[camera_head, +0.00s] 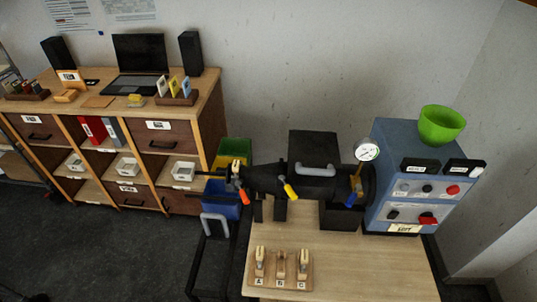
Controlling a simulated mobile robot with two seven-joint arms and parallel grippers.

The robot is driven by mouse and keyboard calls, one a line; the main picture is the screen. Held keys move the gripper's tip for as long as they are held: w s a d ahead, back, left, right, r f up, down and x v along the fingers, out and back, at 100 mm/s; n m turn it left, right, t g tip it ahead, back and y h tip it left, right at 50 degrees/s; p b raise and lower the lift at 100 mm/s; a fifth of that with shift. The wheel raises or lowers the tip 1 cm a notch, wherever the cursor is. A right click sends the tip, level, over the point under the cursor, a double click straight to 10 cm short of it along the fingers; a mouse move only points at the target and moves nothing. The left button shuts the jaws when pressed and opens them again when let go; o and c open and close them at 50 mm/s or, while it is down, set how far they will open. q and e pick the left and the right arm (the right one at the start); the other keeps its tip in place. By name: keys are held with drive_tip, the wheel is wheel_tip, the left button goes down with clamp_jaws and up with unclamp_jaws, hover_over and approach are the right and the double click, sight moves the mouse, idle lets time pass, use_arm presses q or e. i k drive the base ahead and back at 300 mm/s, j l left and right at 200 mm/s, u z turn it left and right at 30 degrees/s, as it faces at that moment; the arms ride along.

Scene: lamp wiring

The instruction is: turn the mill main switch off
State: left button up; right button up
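A blue-grey control box (380,165) stands at the right end of the wooden bench. Its sloped front carries a red button (453,190) and dark knobs (427,188) in the upper row. In the lower row are a dark knob (393,214) and a red switch (428,218), above a white label (404,228) too small to read. Which of these is the mill main switch, and its position, I cannot tell for sure. Neither of my grippers shows in the head view.
A green bowl (441,125) sits on the box. Left of the box, a black machine (262,181) with coloured handles and a dial gauge (367,149) spans the bench. Clamps (281,265) stand on the bench (365,275); its front right is clear. A shelf unit (212,120) stands left.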

sight(426, 218)
drive_tip(key=k+l, duration=0.1)
drive_tip(key=l, duration=0.2)
drive_tip(key=k+l, duration=0.15)
drive_tip(key=l, duration=0.2)
drive_tip(key=k+l, duration=0.1)
drive_tip(key=l, duration=0.2)
drive_tip(key=k+l, duration=0.1)
drive_tip(key=l, duration=0.2)
drive_tip(key=j+u, duration=0.2)
drive_tip(key=u, duration=0.3)
drive_tip(key=i+j, duration=0.4)
drive_tip(key=i, duration=0.2)
drive_tip(key=k+l+u, duration=0.1)
drive_tip(key=l+u, duration=0.3)
drive_tip(key=l, duration=0.2)
drive_tip(key=k+j+z, duration=0.4)
drive_tip(key=j, duration=0.25)
drive_tip(key=k+j, duration=0.05)
drive_tip(key=k, duration=0.05)
